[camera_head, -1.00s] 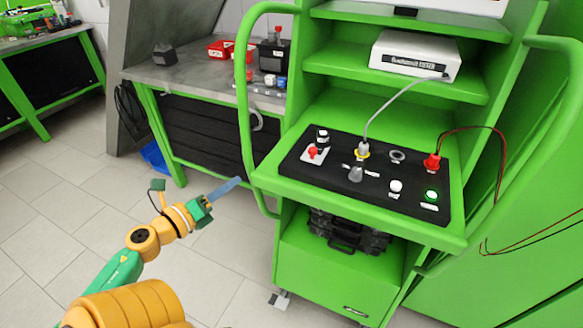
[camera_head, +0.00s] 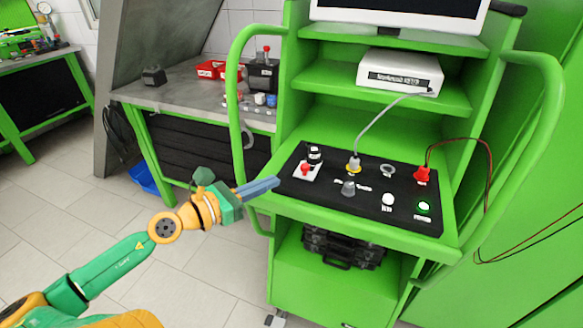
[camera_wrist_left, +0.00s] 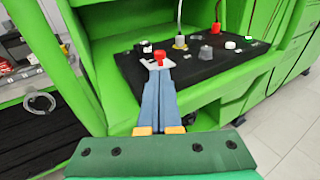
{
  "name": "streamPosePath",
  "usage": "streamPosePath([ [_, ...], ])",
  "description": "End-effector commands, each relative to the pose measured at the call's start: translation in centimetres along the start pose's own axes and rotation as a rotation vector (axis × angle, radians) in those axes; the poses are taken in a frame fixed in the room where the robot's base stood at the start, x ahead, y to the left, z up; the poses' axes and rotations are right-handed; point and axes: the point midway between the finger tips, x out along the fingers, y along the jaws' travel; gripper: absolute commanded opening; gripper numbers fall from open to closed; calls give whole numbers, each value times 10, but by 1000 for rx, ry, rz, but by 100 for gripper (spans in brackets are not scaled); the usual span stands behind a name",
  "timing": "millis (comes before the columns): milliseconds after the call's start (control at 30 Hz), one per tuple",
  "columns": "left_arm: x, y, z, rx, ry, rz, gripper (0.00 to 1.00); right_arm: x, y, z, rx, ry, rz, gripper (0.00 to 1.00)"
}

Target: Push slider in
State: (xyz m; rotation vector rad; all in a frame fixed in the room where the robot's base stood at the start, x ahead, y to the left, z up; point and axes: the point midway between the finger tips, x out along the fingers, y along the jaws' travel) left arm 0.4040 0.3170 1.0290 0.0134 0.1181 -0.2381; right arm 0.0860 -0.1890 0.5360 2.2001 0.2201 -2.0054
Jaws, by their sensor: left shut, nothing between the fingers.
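The slider appears to be the red knob (camera_head: 305,170) on a small white plate at the left end of the black control panel (camera_head: 335,201). In the left wrist view the red knob (camera_wrist_left: 158,58) stands just beyond the fingertips, and its white plate is partly hidden by them. My left gripper (camera_head: 276,182) has its long blue-grey fingers together and empty. In the head view the tips are at the panel's left edge, left of the knob. In the left wrist view the fingers (camera_wrist_left: 157,72) point at the knob; I cannot tell whether they touch. My right gripper is not in view.
The panel also carries a black knob (camera_head: 314,153), a yellow-ringed plug with a grey cable (camera_head: 353,164), a red plug (camera_head: 423,175) and a lit green button (camera_head: 424,206). A green handrail (camera_head: 234,130) rises left of the panel. A grey workbench (camera_head: 190,92) stands behind left.

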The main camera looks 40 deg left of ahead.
Motion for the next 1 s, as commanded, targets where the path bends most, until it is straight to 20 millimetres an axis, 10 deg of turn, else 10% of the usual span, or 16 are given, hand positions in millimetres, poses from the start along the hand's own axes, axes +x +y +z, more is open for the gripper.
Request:
streamPosePath([
  [400,67,-2,-5,7,-6,-10,0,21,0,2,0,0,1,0],
  [1000,72,1,0,0,0,2,0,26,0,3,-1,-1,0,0],
])
